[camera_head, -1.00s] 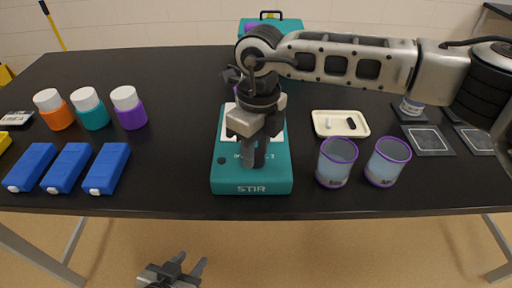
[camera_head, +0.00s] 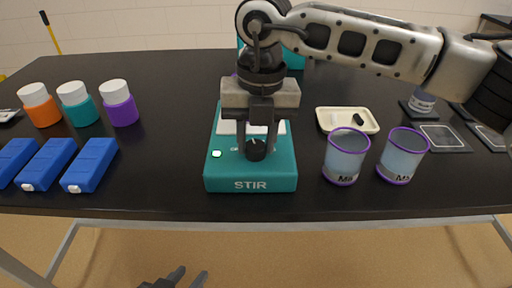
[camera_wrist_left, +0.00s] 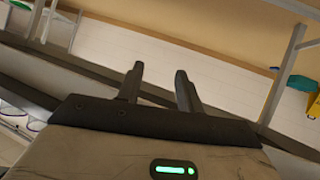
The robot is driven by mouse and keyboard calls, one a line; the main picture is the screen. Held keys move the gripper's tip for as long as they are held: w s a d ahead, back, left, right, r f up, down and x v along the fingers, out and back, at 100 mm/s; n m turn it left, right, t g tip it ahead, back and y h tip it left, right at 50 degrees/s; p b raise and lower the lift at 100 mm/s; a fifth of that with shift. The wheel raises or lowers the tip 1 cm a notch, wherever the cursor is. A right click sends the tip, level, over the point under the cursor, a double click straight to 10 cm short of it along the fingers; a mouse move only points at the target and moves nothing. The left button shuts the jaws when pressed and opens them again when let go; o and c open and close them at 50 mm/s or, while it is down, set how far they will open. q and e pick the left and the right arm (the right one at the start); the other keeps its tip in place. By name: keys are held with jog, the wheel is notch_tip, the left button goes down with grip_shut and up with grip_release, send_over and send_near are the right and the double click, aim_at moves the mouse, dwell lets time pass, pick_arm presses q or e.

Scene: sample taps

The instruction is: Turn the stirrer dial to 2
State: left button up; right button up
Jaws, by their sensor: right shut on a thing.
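The teal stirrer (camera_head: 222,177), marked STIR, stands near the table's front edge. My right gripper (camera_head: 257,147) comes down from above and is shut on the dial, one finger on each side. The fingers hide most of the dial's scale, so I cannot read its setting. My left gripper (camera_head: 175,279) is low in front of the table, empty; its fingers stand apart in the left wrist view (camera_wrist_left: 160,85).
Two purple-rimmed beakers (camera_head: 345,158) (camera_head: 402,158) stand right of the stirrer, with a cream tray (camera_head: 367,124) behind. Several white-capped bottles (camera_head: 119,107) and blue boxes (camera_head: 90,164) are at left. Dark square pads (camera_head: 443,138) lie at right.

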aim_at(260, 147)
jog(key=m+b, duration=0.3)
jog(key=m, duration=0.1)
jog(key=shift+f+m, duration=0.1)
jog(key=shift+m, duration=0.2)
pick_arm(q)
jog(key=shift+d+f+t+b, duration=0.1)
jog(key=shift+f+t+b, duration=0.2)
jog(key=shift+f+b, duration=0.7)
pick_arm(e)
jog(key=shift+m, duration=1.4)
pick_arm(q)
jog(key=shift+f, duration=0.1)
pick_arm(e)
jog(key=shift+r, duration=0.2)
jog(key=o, duration=1)
jog(key=shift+c, duration=0.2)
pick_arm(q)
jog(key=shift+w+r+p, duration=0.15)
jog(key=shift+r+p, duration=0.25)
jog(key=shift+p, duration=0.5)
pick_arm(e)
notch_tip(260, 147, up, 16)
jog(key=shift+s+d, duration=0.3)
jog(key=shift+d, duration=0.1)
